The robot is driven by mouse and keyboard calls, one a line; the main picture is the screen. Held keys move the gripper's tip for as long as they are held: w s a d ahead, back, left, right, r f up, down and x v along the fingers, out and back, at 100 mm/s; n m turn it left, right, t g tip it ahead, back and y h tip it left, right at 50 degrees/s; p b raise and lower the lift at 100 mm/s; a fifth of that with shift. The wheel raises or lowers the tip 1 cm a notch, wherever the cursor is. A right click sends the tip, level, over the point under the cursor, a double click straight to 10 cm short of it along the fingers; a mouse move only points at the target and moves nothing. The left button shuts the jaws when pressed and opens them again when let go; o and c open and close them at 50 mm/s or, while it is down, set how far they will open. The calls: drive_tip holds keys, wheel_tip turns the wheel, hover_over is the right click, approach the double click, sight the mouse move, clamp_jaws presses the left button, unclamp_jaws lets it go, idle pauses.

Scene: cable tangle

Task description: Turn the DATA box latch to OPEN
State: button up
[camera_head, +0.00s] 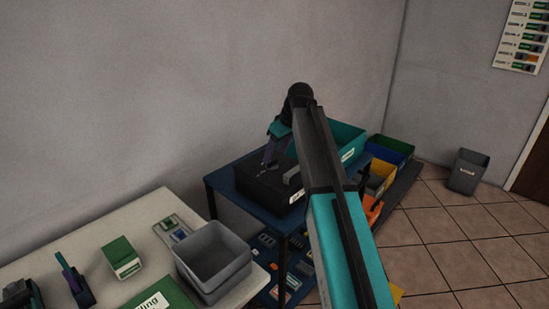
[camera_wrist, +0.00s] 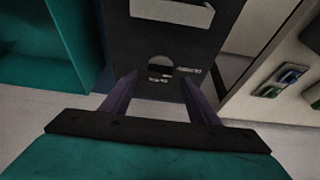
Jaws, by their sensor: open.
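The black DATA box (camera_head: 258,183) sits on the blue table in the head view. Its dark face (camera_wrist: 150,38) fills the middle of the wrist view. A small round latch (camera_wrist: 160,67) shows there, partly dark and partly grey, with tiny pale labels beside and below it, too small to read. My gripper (camera_wrist: 158,88) is open, its two purple fingers on either side of the latch's position in the picture; I cannot tell whether they touch the box. In the head view my gripper (camera_head: 269,160) points down above the box, and my arm hides part of it.
A teal bin (camera_head: 346,138) stands behind the box, and it also shows in the wrist view (camera_wrist: 45,50). A white table (camera_head: 110,225) with a grey open bin (camera_head: 213,258) stands at the left.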

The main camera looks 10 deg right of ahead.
sight(272, 161)
drive_tip(key=shift+x, duration=1.65)
drive_tip(key=shift+r, duration=0.1)
drive_tip(key=c, duration=1)
drive_tip(key=shift+c, duration=0.2)
